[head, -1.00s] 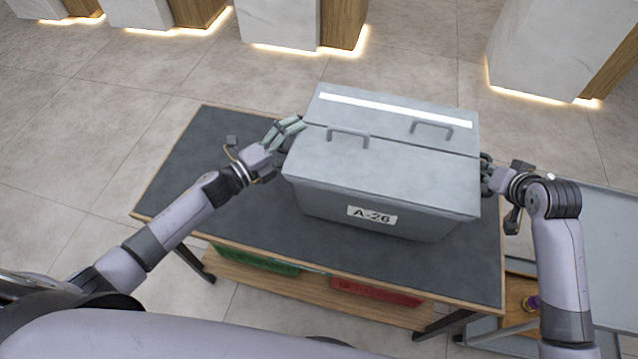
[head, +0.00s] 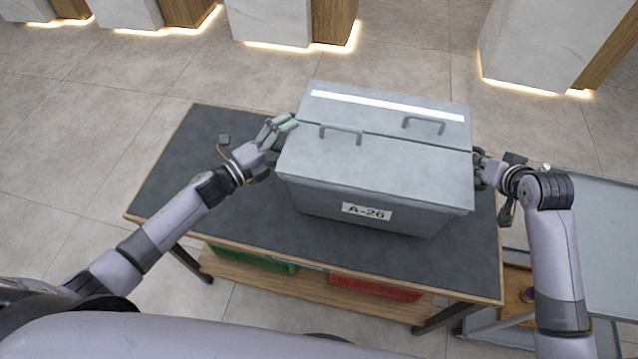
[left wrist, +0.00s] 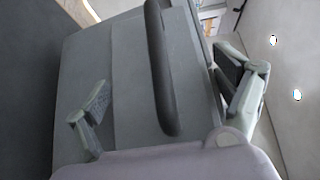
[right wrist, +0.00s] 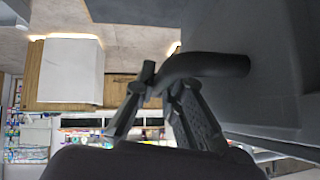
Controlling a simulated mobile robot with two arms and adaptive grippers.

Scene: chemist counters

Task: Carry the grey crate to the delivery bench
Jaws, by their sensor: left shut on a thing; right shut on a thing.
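The grey crate (head: 370,168) has a two-part lid with two handles, a white strip and an "A-26" label on its front. It is over the dark-topped bench (head: 190,170); I cannot tell whether its base touches the top. My right gripper (head: 480,170) is shut at the crate's right side, on the dark side handle (right wrist: 215,66) in the right wrist view. The crate's far side is hidden.
A green bin (head: 250,258) and a red bin (head: 375,287) sit on the bench's lower shelf. A grey-topped table or cart (head: 590,225) stands close at the right. White and wood plinths (head: 545,45) stand at the back, with open tiled floor before them.

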